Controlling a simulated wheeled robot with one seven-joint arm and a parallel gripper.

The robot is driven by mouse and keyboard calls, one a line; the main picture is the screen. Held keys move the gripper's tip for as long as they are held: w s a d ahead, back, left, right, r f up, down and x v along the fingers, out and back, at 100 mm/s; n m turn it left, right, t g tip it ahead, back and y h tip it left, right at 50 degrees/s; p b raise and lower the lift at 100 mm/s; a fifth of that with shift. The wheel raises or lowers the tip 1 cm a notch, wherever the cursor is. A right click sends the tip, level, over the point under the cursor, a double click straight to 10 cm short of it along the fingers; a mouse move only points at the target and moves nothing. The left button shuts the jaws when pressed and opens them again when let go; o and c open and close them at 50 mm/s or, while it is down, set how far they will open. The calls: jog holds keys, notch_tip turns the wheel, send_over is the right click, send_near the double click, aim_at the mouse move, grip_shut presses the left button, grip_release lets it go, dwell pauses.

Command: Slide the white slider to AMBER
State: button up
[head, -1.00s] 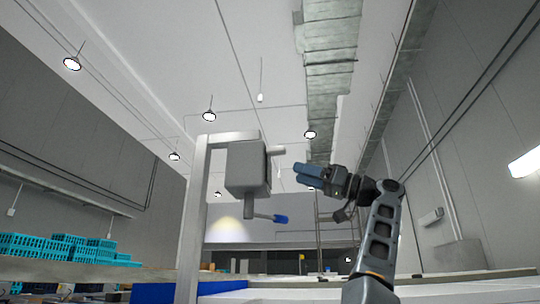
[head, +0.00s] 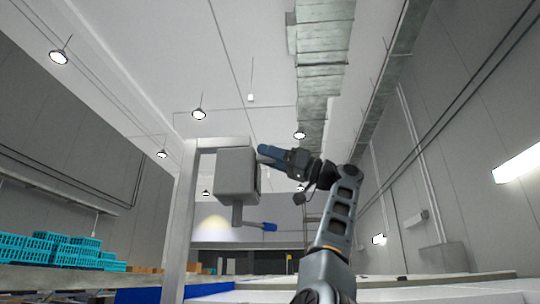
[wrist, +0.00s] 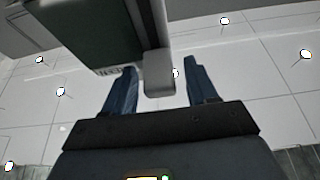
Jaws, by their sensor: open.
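A grey box (head: 236,172) hangs from a pale post frame in the head view. In the wrist view its dark underside (wrist: 90,32) fills the upper left, with small lettering at its lower edge that I cannot read surely. A pale grey-white block (wrist: 158,74), apparently the white slider, sticks out beside the box. My gripper (head: 262,154) is at the box's upper right side, and its blue fingers hide the slider there. In the wrist view my gripper (wrist: 160,68) is open, with the pale block between the fingers. Contact is not clear. No AMBER mark is readable.
A lever with a blue tip (head: 268,227) hangs below the box, under my gripper. The pale upright post (head: 178,225) stands left of the box. Blue-green crates (head: 65,250) are stacked at far left. The space right of my arm is clear.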

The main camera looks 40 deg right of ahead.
grip_shut()
dwell(0.5)
